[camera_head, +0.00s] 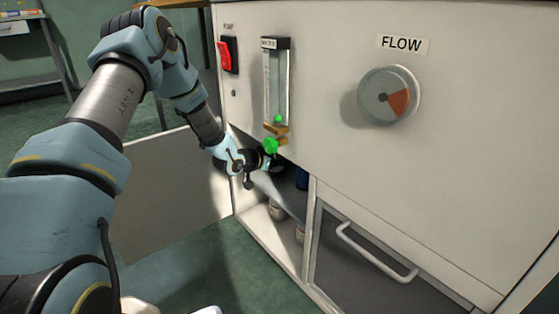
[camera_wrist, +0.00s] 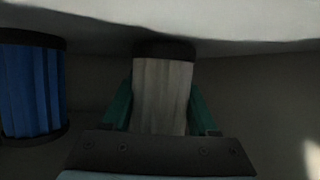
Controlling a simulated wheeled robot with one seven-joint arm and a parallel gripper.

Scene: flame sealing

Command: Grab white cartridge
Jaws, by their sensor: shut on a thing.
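The white cartridge (camera_wrist: 163,97), a pale ribbed cylinder with a dark cap, stands upright in the middle of the wrist view. My gripper (camera_wrist: 161,108) has a green finger on each side of it and is shut on it. In the head view my gripper (camera_head: 274,162) reaches into the open compartment under the flow tube. The cartridge cannot be made out clearly there.
A blue cartridge (camera_wrist: 32,88) stands left of the white one; it also shows in the head view (camera_head: 302,179). A pale surface (camera_wrist: 170,18) lies close above. Small pale containers (camera_head: 276,210) sit lower in the cabinet (camera_head: 330,130). An open door (camera_head: 178,178) is at left.

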